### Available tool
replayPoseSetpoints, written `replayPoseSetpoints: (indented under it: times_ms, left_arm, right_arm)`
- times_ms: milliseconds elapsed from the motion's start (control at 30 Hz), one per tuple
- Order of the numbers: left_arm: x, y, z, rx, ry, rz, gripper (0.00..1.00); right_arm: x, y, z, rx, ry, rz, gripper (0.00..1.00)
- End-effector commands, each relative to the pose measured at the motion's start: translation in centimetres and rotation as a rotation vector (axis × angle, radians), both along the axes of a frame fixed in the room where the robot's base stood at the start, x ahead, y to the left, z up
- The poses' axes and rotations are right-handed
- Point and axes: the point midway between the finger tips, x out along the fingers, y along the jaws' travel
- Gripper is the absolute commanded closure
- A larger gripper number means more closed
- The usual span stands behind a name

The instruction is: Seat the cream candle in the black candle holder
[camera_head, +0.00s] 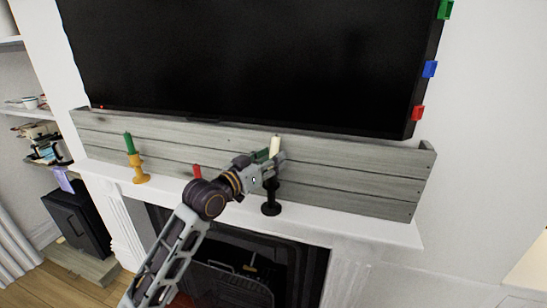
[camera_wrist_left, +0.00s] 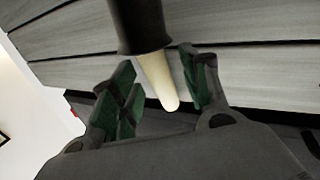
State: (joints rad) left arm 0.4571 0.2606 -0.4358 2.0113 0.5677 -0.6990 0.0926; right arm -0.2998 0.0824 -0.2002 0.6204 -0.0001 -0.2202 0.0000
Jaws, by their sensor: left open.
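The cream candle (camera_head: 275,145) stands upright above the black candle holder (camera_head: 271,207) on the white mantel. In the left wrist view, which looks inverted, the cream candle (camera_wrist_left: 157,80) comes out of the cup of the black holder (camera_wrist_left: 140,28), with its base hidden inside the rim. My left gripper (camera_head: 270,165) is at the candle and holder, hiding the part where they meet in the head view. In the wrist view its green-padded fingers (camera_wrist_left: 158,62) are open, one on each side of the candle, with gaps visible. My right gripper is not in view.
A green candle in a yellow holder (camera_head: 138,171) stands left on the mantel (camera_head: 340,226). A red candle (camera_head: 197,171) is partly hidden by my left arm. Grey planks (camera_head: 350,180) and a large television (camera_head: 250,60) are behind. The mantel right of the black holder is clear.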

Motion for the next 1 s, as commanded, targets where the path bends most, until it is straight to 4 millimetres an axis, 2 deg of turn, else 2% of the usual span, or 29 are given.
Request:
replayPoseSetpoints:
  times_ms: [67, 400, 1000]
  left_arm:
    - [-0.01, 0.01, 0.00, 0.000, 0.000, 0.000, 0.57]
    - [-0.01, 0.01, -0.01, 0.000, 0.000, 0.000, 1.00]
    - [0.20, 0.00, 0.62, 0.000, 0.000, 0.001, 1.00]
  right_arm:
    - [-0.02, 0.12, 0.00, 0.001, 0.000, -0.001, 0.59]
    - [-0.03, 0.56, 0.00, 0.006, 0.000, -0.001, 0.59]
    - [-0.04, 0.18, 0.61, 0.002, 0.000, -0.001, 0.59]
